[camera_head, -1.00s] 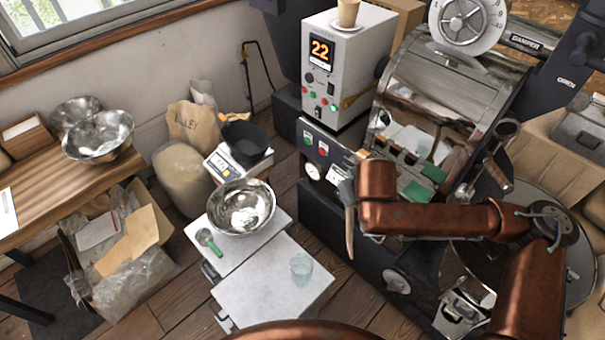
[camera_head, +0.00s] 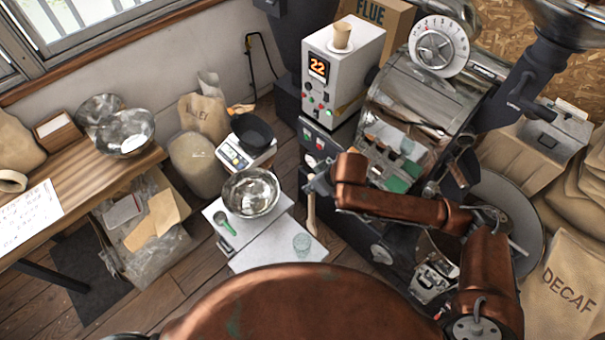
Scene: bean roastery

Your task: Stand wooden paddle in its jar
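The wooden paddle (camera_head: 311,214) is a slim, pale brown stick hanging nearly upright. My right gripper (camera_head: 314,188) is shut on its upper part. The small clear glass jar (camera_head: 302,244) stands on the white tabletop (camera_head: 262,251), near its right corner. In the picture the paddle's lower end is just above and slightly right of the jar's rim; its exact height over the jar cannot be told. The paddle appears to be outside the jar. My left gripper is not in view.
A scale with a black pan (camera_head: 251,134) stands farther back.

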